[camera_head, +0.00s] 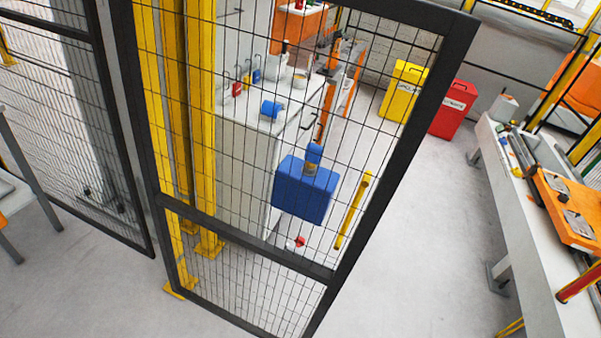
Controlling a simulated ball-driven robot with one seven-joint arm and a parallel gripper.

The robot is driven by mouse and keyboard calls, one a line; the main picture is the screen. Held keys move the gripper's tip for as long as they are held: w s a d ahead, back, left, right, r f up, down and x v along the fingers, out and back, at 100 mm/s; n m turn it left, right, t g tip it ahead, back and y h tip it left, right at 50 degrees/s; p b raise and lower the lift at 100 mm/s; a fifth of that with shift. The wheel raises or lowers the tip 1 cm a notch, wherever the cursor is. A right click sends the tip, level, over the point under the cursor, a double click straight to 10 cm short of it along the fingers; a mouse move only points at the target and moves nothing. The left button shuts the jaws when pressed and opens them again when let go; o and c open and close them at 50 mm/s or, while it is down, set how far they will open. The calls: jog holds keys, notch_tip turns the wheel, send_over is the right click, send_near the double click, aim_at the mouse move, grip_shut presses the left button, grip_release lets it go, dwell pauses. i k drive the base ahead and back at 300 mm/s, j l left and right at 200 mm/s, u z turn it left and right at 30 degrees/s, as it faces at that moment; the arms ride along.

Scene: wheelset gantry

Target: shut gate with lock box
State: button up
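The gate (392,185) is a black-framed wire mesh panel standing tilted across the middle of the camera view. Its left side is by yellow posts (203,120). Its right edge is free, with open floor beyond it, so it looks open. A blue lock box (305,188) with a smaller blue part on top shows at the lower middle of the mesh. I cannot tell whether it is fixed to the mesh. A yellow bar (352,210) slants to its right. My gripper is not in view.
A white cabinet (250,150) with small padlocks and a blue item on top stands behind the mesh. Yellow (402,91) and red (453,108) bins stand behind right. A long workbench (535,240) lines the right. Another mesh panel (75,120) is at left. Floor between gate and bench is clear.

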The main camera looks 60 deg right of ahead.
aim_at(300, 192)
jog(key=z, duration=0.45)
jog(key=l+z, duration=0.1)
jog(key=z, duration=0.75)
jog(key=i+z, duration=0.1)
jog(key=z, duration=0.3)
jog(key=l+z, duration=0.1)
jog(key=z, duration=0.75)
jog(key=i+z, duration=0.2)
jog(key=i, duration=2)
jog(key=i+u, duration=0.2)
jog(key=u, duration=0.3)
jog(key=i+l+u, duration=0.1)
jog(key=u, duration=0.35)
jog(key=i+l+u, duration=0.15)
jog(key=u, duration=0.35)
jog(key=i+l+u, duration=0.15)
jog(key=u, duration=2.25)
